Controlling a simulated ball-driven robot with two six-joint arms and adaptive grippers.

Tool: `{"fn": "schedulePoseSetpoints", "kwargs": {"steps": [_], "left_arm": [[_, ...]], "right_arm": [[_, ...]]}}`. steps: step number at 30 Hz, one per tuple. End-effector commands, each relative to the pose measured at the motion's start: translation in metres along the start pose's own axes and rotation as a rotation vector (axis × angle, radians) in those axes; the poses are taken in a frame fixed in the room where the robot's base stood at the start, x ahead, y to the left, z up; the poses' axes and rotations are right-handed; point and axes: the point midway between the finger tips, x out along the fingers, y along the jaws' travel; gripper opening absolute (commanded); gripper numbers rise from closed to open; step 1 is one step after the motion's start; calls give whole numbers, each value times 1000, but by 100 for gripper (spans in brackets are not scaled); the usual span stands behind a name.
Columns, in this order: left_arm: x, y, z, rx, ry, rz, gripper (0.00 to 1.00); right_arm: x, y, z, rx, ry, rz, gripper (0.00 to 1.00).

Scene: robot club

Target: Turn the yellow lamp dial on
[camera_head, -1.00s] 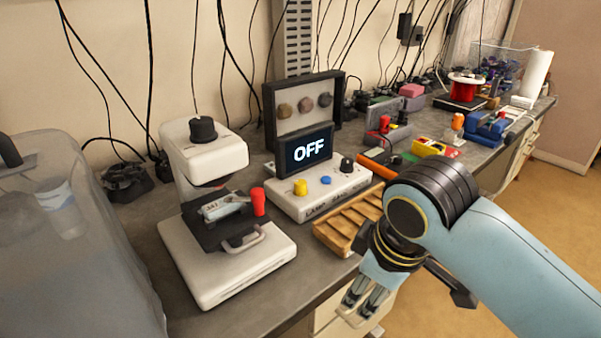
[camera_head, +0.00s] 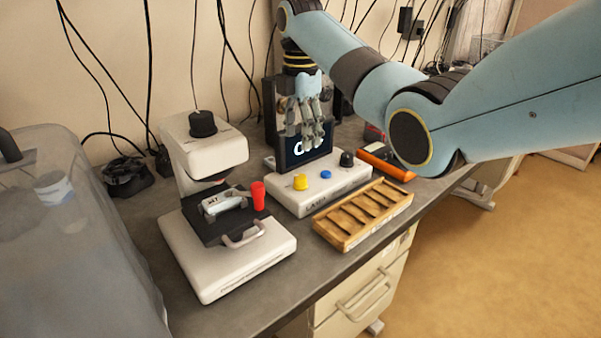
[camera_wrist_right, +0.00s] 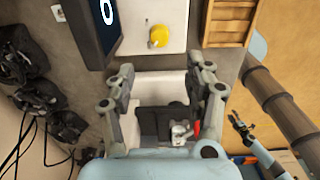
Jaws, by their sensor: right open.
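The yellow dial (camera_head: 300,182) is on the left part of the white control box (camera_head: 338,186), beside a blue button and a black knob. It also shows in the right wrist view (camera_wrist_right: 158,36), beyond my fingertips. My right gripper (camera_head: 305,143) hangs fingers down in front of the dark display (camera_head: 289,159), above and behind the dial. It is open and empty, apart from the dial. The fingers hide most of the display's text; only an "O" is clear. In the right wrist view a dark gripper, apparently my left one (camera_wrist_right: 240,122), shows small at the right; its opening is unclear.
A white press-like machine (camera_head: 240,275) with a black knob and red handle stands left of the box. A wooden slotted tray (camera_head: 342,238) lies at the front right. A grey translucent bin (camera_head: 90,250) stands far left. Cables hang behind.

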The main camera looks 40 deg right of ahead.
Motion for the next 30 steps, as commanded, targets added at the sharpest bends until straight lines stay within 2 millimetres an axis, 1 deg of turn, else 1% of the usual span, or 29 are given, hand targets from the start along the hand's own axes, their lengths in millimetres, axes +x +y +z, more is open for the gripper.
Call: {"fn": "schedulePoseSetpoints", "kwargs": {"steps": [2, 5, 12, 16, 21, 29, 30], "left_arm": [[-1, -1, 0, 0, 0, -1, 40], [-3, -1, 0, 1, 0, -1, 40], [-4, -2, 0, 1, 0, -2, 40], [-3, -2, 0, 1, 0, -2, 40], [-3, -2, 0, 1, 0, -2, 40], [-3, -2, 0, 1, 1, -2, 40], [-3, -2, 0, 1, 1, -2, 40]], "right_arm": [[7, 0, 0, -8, 3, -6, 53], [23, 0, 0, -8, 2, -6, 53], [72, -1, 0, -6, 2, -6, 53], [91, 0, 0, -6, 2, -4, 53], [104, 0, 0, -5, 1, -1, 53], [105, 0, 0, -6, 0, -1, 53], [105, 0, 0, -5, 0, 0, 50]]}}
